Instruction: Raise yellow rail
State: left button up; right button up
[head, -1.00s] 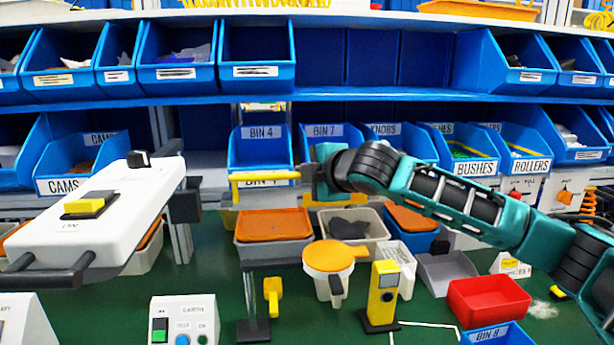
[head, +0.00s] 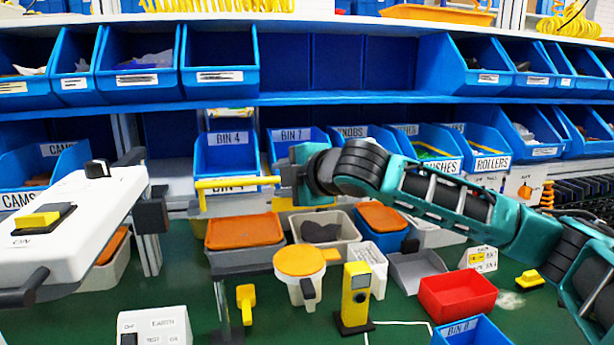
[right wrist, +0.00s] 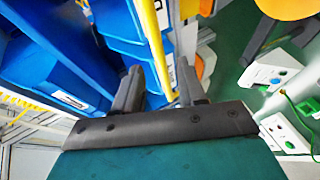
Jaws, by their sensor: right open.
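The yellow rail (head: 236,183) is a thin horizontal bar in front of BIN 4 in the head view. My right gripper (head: 290,180) is at the rail's right end. In the right wrist view the rail (right wrist: 155,45) runs down toward the space between the two spread fingers of the open right gripper (right wrist: 158,85). I cannot tell whether a finger touches the rail. My left gripper is not in view.
Blue bins (head: 226,155) line the shelves behind. A white switch box (head: 75,225) stands large at the left. An orange-lidded tub (head: 300,262), a yellow post (head: 355,290) and a red tray (head: 458,296) stand on the green bench below.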

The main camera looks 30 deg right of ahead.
jog(key=v, duration=0.8)
jog(key=shift+s, duration=0.4)
jog(key=shift+w, duration=0.1)
